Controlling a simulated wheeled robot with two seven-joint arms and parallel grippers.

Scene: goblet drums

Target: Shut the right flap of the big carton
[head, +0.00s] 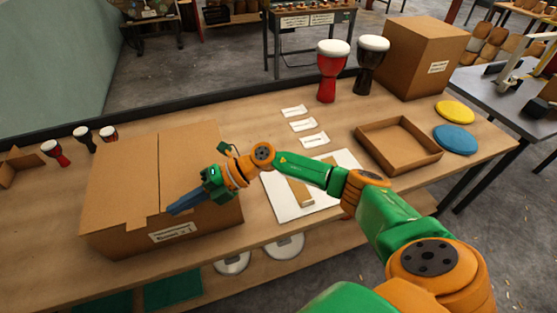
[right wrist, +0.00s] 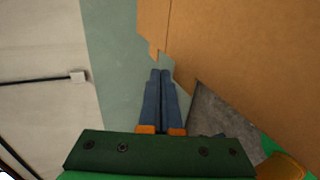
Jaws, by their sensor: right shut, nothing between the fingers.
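The big carton (head: 120,185) stands on the left part of the table, with a white label on its front. Its right flap (head: 185,150) lies across the right half of the top, flat or nearly flat, beside the left flap, with a seam between them. My right gripper (head: 172,210) is shut and empty, over the front part of the right flap. I cannot tell whether it touches. In the right wrist view the closed blue fingers (right wrist: 160,74) point at the notched carton edge, with the brown flap (right wrist: 240,60) beyond. My left gripper is out of view.
A white board (head: 285,205) and several paper labels lie right of the carton. An open shallow box (head: 400,145), a red drum (head: 328,70), a black drum (head: 371,65) and a closed box (head: 422,55) stand farther right. Small drums stand behind the carton.

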